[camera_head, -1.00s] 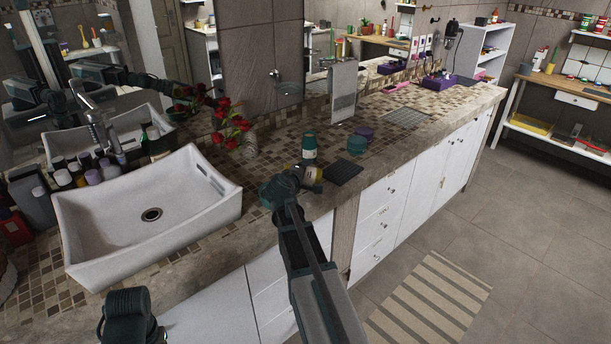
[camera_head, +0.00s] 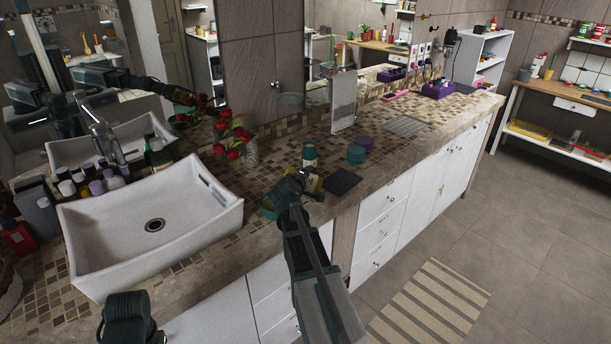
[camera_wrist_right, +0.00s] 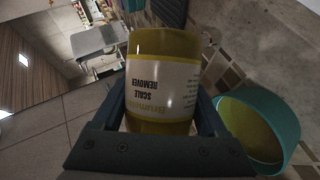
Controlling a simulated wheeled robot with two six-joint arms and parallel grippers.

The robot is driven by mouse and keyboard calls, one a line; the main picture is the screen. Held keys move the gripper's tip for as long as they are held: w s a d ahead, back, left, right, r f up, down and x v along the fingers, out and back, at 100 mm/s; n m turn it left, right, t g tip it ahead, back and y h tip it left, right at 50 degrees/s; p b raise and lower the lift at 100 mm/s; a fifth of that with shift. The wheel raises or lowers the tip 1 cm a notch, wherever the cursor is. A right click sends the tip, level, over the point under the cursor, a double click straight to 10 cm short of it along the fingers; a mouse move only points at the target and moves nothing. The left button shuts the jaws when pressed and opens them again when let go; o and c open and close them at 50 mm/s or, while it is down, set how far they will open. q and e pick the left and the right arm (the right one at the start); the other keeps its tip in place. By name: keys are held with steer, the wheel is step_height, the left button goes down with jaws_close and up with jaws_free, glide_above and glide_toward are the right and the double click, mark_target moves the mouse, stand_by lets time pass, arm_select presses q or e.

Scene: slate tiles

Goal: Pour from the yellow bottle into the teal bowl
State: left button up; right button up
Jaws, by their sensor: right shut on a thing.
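The yellow bottle (camera_wrist_right: 163,75) fills the middle of the right wrist view, its white label reading "scale remover". My right gripper (camera_wrist_right: 160,120) is shut around it. In the head view the bottle (camera_head: 314,184) shows only partly beside my right gripper (camera_head: 302,184), above the counter. It looks tipped over, though its mouth is hidden. The teal bowl (camera_head: 267,207) stands on the counter just left of the gripper, partly covered by my arm. In the right wrist view the bowl (camera_wrist_right: 288,122) is right of the bottle, with a yellowish inside. I see no poured stream.
A teal-and-white container (camera_head: 309,157), a teal jar (camera_head: 356,154) and a dark ribbed mat (camera_head: 342,181) are close behind and right of the gripper. A white sink (camera_head: 155,225) lies left. Red flowers (camera_head: 233,145) stand at the back.

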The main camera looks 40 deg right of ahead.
arm_select(q)
steer(key=shift+r, duration=0.55)
arm_select(e)
steer(key=shift+r+m+y, duration=0.25)
steer(key=shift+m+y, duration=0.15)
steer(key=shift+m, duration=0.2)
steer(key=shift+r+m+t+y+p, duration=0.4)
steer(key=shift+t+p, duration=0.1)
steer(key=shift+p, duration=0.3)
steer(key=shift+s+d+r+m+t+y+p, duration=0.15)
steer(key=shift+m+t+y+p, duration=0.15)
steer(key=shift+m, duration=0.2)
steer(key=shift+w+a+r+m+t+y+p, duration=0.1)
steer(key=shift+r+m+t+y, duration=0.1)
steer(key=shift+m+y, duration=0.25)
steer(key=shift+r+m+t+y, duration=0.2)
steer(key=shift+m+t+y, duration=0.3)
steer(key=shift+m, duration=0.35)
arm_select(q)
steer(key=shift+r, duration=0.75)
arm_select(e)
steer(key=shift+r+m+t+y, duration=0.5)
steer(key=shift+m+t+y, duration=0.35)
steer(key=shift+m, duration=0.35)
